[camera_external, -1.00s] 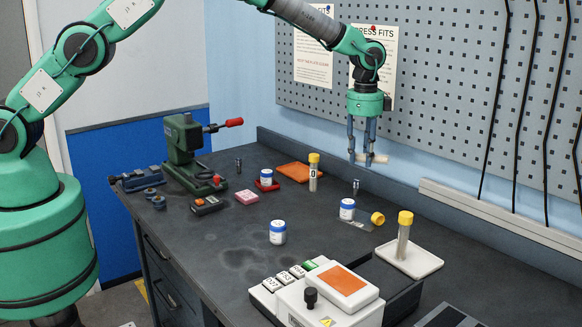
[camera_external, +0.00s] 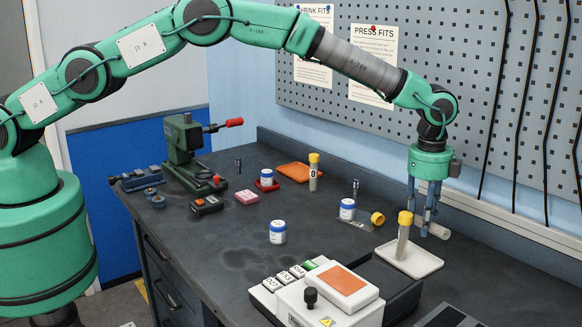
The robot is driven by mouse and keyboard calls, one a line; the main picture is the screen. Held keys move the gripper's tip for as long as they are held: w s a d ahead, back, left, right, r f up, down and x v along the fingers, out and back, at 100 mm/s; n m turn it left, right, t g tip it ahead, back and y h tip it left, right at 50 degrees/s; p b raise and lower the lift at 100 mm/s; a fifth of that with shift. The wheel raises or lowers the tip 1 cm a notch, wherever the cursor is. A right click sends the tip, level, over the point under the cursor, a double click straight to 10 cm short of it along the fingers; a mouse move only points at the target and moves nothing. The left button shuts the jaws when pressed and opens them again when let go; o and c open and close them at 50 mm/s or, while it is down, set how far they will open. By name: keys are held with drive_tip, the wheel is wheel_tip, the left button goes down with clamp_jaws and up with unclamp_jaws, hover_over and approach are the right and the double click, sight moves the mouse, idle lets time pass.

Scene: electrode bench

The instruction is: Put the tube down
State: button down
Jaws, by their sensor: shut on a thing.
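My gripper (camera_external: 428,228) points down behind the right part of the white tray (camera_external: 425,262) and is shut on a pale tube (camera_external: 439,231). The held tube lies roughly level, its pale end sticking out to the right of the fingers; the rest is partly hidden by the fingers. It appears to be held above the bench, but its exact height is hard to tell. A yellow-capped tube (camera_external: 403,238) stands on the tray, close to the left of my fingers; I cannot tell whether they touch.
A loose yellow cap (camera_external: 377,218) and a blue-lidded jar (camera_external: 347,209) are left of the tray. Another yellow-capped tube (camera_external: 313,172) stands near an orange tray (camera_external: 293,171). A white device (camera_external: 335,297) fills the front. The wall trunking (camera_external: 500,219) runs behind my gripper.

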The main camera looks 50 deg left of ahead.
idle(0.4)
approach(385, 234)
drive_tip(key=d+f, duration=0.3)
drive_tip(key=d, duration=0.1)
drive_tip(key=shift+s+f, duration=0.1)
drive_tip(key=shift+s, duration=0.25)
drive_tip(key=shift+a+f, duration=0.1)
drive_tip(key=shift+w+a+f, duration=0.2)
drive_tip(key=shift+a+f, duration=0.2)
drive_tip(key=shift+a, duration=0.25)
drive_tip(key=shift+w+a+f, duration=0.15)
drive_tip(key=shift+a+f, duration=0.25)
drive_tip(key=shift+a, duration=0.25)
drive_tip(key=shift+w+a+f, duration=0.2)
drive_tip(key=shift+a+f, duration=0.2)
drive_tip(key=shift+a, duration=0.25)
drive_tip(key=c, duration=1.3)
unclamp_jaws()
drive_tip(key=shift+f, duration=0.2)
drive_tip(key=r, duration=1.3)
drive_tip(key=shift+s+r, duration=0.25)
drive_tip(key=shift+r, duration=0.15)
